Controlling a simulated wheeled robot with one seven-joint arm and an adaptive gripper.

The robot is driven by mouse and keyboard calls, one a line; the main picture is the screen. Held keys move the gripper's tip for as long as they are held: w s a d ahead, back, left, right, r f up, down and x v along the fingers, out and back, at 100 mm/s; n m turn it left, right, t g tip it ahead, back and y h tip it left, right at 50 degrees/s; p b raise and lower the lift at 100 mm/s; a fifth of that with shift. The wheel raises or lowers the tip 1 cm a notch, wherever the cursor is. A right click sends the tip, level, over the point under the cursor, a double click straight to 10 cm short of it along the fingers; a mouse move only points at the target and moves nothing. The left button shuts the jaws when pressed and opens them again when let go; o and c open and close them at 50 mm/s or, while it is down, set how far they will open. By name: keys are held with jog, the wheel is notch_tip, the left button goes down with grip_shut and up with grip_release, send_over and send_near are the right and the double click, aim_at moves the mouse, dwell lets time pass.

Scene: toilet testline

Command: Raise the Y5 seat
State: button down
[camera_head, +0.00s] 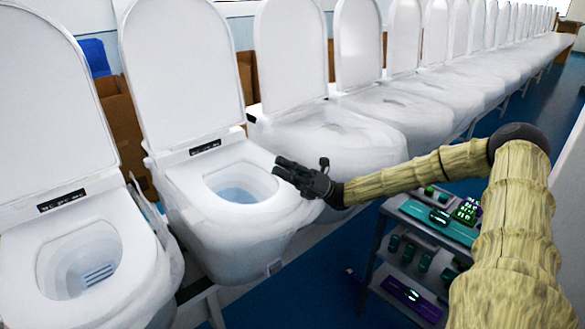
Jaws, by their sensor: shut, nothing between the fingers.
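A row of white toilets runs from the left into the distance. On the second toilet from the left (215,235), the lid (180,70) stands upright. Its seat ring (283,208) appears to lie down around the bowl opening, with water inside. A black label (205,147) sits at its hinge; I cannot read it, so I cannot tell which toilet is Y5. My dark gripper (280,168) is shut and empty, at the right rim of this bowl opening. It overlaps the seat's right side in view; I cannot tell whether it touches.
The nearest left toilet (140,262) also has its lid up and a black label. Plastic-wrapped toilets (330,145) continue at the right. A shelf cart (440,232) with green and dark items stands below my arm.

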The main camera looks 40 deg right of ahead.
jog(key=w+a+r+p, duration=0.3)
jog(key=r, duration=0.2)
jog(key=shift+w+r, duration=0.2)
jog(key=shift+r, duration=0.2)
jog(key=shift+a, duration=0.15)
dwell(1.4)
